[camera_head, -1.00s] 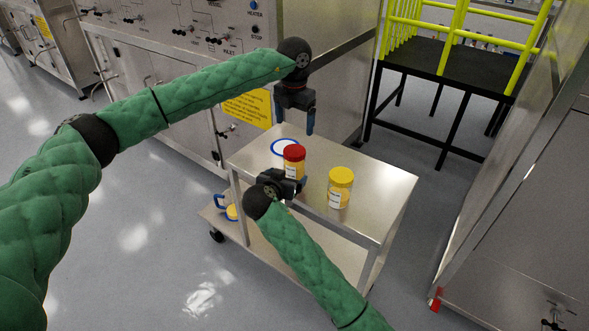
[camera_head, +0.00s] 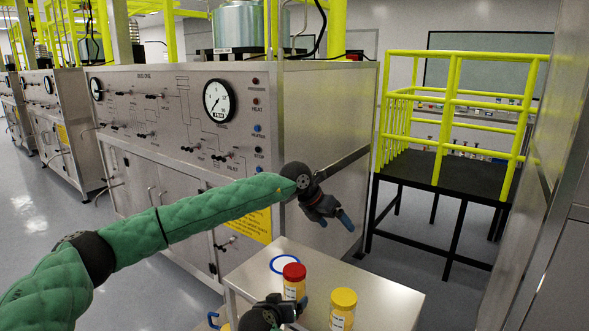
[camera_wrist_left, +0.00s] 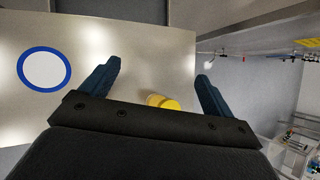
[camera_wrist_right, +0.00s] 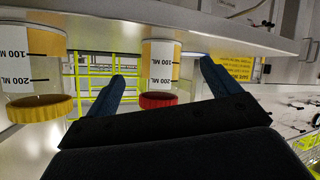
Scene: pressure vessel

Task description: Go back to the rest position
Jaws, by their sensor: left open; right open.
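My left gripper (camera_head: 335,218) is open and empty above the cart, its fingers slanting down to the right. In the left wrist view its two fingers (camera_wrist_left: 155,82) are spread, with the yellow-lidded jar (camera_wrist_left: 160,101) below between them. My right gripper (camera_head: 290,306) is low at the cart's near edge, by the red-lidded jar (camera_head: 294,282). In the right wrist view its fingers (camera_wrist_right: 165,78) are spread, and the red-lidded jar (camera_wrist_right: 160,70) appears between them; contact cannot be told. The yellow-lidded jar (camera_head: 342,312) stands to the right.
The steel cart (camera_head: 385,298) bears both jars and a blue-rimmed white disc (camera_head: 285,263). A steel control cabinet (camera_head: 325,120) with gauges stands behind. A black platform with yellow railings (camera_head: 440,165) is at the back right. A steel wall (camera_head: 535,220) borders the right.

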